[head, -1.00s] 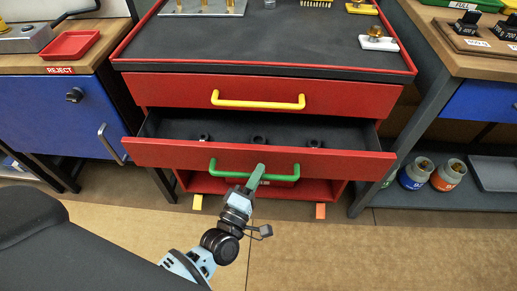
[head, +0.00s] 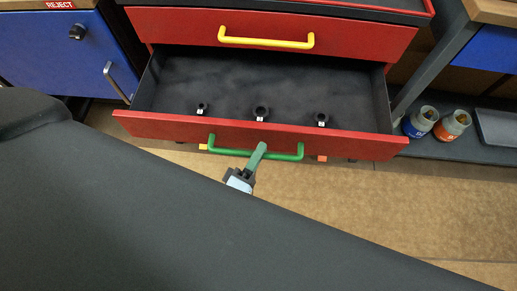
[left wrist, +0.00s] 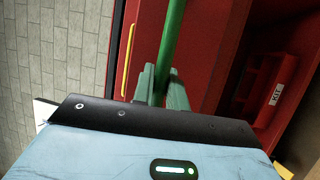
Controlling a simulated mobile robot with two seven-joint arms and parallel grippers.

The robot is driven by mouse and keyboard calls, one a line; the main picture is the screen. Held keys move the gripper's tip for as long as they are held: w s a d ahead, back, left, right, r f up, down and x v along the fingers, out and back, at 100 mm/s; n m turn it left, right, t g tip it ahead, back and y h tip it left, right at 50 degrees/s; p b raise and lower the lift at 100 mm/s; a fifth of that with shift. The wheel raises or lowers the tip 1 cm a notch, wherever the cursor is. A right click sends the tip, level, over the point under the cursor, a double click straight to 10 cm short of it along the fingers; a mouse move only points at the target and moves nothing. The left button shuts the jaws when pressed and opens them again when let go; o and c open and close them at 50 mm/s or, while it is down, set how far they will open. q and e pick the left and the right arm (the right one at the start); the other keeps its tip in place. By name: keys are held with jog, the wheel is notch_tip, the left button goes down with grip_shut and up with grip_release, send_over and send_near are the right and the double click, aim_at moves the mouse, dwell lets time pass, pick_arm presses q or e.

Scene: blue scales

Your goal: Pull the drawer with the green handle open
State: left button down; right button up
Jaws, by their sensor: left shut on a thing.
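The red drawer with the green handle (head: 222,151) stands well open in the head view, its front (head: 340,141) pulled out from the red cabinet. Its dark inside shows, with several small black ring-shaped parts (head: 260,114) near the front. My left gripper (head: 258,153) is shut on the green handle near its middle. In the left wrist view the fingers (left wrist: 160,88) clasp the green bar (left wrist: 172,40) from both sides. My own dark arm covers much of the lower head view. My right gripper is not in view.
A closed red drawer with a yellow handle (head: 266,42) is above the open one. A blue cabinet (head: 60,60) stands at the left. Two grey jars with coloured labels (head: 452,125) stand on a low shelf at the right. Floor is clear in front at right.

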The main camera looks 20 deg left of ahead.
pick_arm(q)
jog(key=c, duration=1.5)
grip_release()
jog(key=shift+o, duration=0.5)
jog(key=shift+s, duration=0.1)
jog(key=d+v, duration=0.1)
jog(key=v, duration=0.6)
jog(key=shift+s+a, duration=0.35)
jog(key=shift+a, duration=0.2)
jog(key=shift+f, duration=0.1)
